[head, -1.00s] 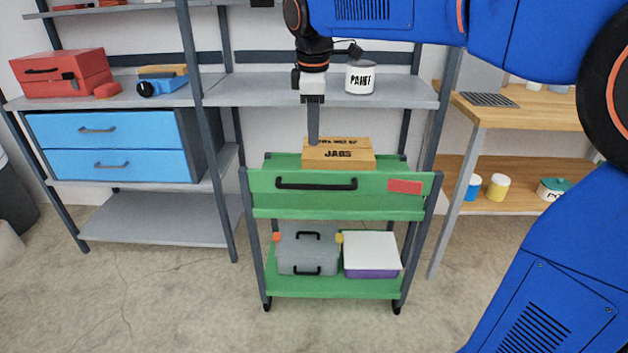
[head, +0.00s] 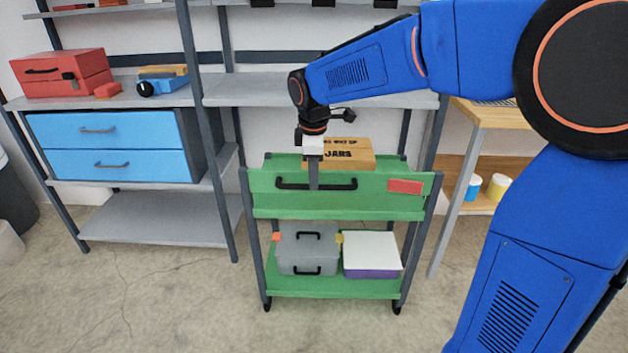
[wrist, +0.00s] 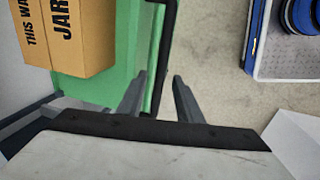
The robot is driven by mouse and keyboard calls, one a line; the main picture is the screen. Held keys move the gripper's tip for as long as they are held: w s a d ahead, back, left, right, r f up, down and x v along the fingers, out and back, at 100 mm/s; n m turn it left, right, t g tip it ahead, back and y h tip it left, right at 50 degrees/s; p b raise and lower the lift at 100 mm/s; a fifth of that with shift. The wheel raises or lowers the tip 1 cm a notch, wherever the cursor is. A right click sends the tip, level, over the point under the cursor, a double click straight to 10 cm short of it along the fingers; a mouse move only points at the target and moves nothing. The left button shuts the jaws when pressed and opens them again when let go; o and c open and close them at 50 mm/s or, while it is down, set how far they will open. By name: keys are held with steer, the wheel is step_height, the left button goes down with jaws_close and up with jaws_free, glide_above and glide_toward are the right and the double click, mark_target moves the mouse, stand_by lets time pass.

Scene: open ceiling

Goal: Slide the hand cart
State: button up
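The green hand cart (head: 390,208) stands upright on the floor in front of the grey shelves. Its black handle (head: 340,184) runs across the front of the top tray; it also shows in the wrist view (wrist: 168,45) as a dark bar. My gripper (head: 314,187) points down at the handle, overlapping its middle in the head view. In the wrist view my gripper (wrist: 160,77) is open, its two fingers apart, one on each side of the bar. I cannot tell whether either finger touches the handle.
A cardboard jar box (head: 345,154) sits on the cart's top tray. A grey case (head: 308,252) and a white-lidded purple box (head: 371,252) sit on its lower shelf. Grey shelving (head: 270,92) stands behind, a wooden bench (head: 485,118) right. The floor in front (head: 200,310) is clear.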

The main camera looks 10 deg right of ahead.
steer(key=shift+w+f, duration=0.2)
steer(key=shift+f, duration=1)
steer(key=shift+c, duration=0.3)
jaws_close()
steer(key=w+d, duration=0.2)
steer(key=w, duration=0.6)
steer(key=w+d, duration=0.2)
steer(key=w, duration=0.7)
steer(key=w+d, duration=0.2)
steer(key=w, duration=0.7)
steer(key=shift+w+d, duration=0.2)
steer(key=shift+d, duration=0.1)
steer(key=shift+o, duration=0.3)
jaws_free()
steer(key=s+r, duration=0.3)
steer(key=r, duration=1.4)
steer(key=shift+s+a, duration=0.15)
steer(key=shift+a, duration=0.25)
